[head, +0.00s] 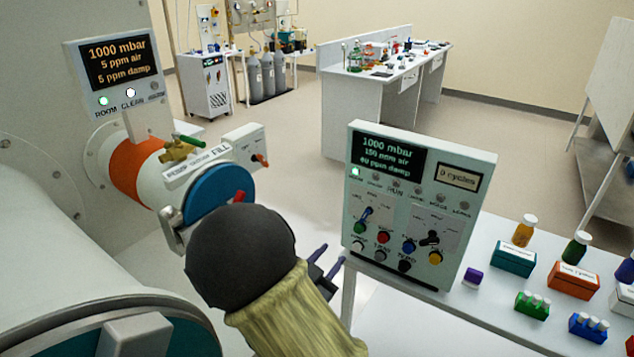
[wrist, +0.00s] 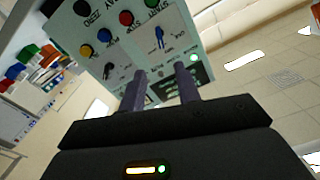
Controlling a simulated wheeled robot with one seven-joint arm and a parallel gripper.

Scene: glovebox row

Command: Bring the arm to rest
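My arm reaches up from the bottom middle of the head view, a black rounded joint over a tan sleeve. The two purple fingers of my gripper (head: 327,262) stick out to its right, just left of the control panel (head: 402,272). In the wrist view the fingers of my gripper (wrist: 161,90) stand apart with a clear gap and nothing between them. They point towards the control panel (wrist: 85,22), with its coloured buttons and switches. I cannot tell how far the fingertips are from the panel.
A white port with a blue door (head: 217,192) and an orange ring is left of my arm. A display (head: 113,72) stands above it. Bottles and coloured boxes, such as a teal box (head: 513,260), stand on the right table. Open floor (head: 290,150) lies behind.

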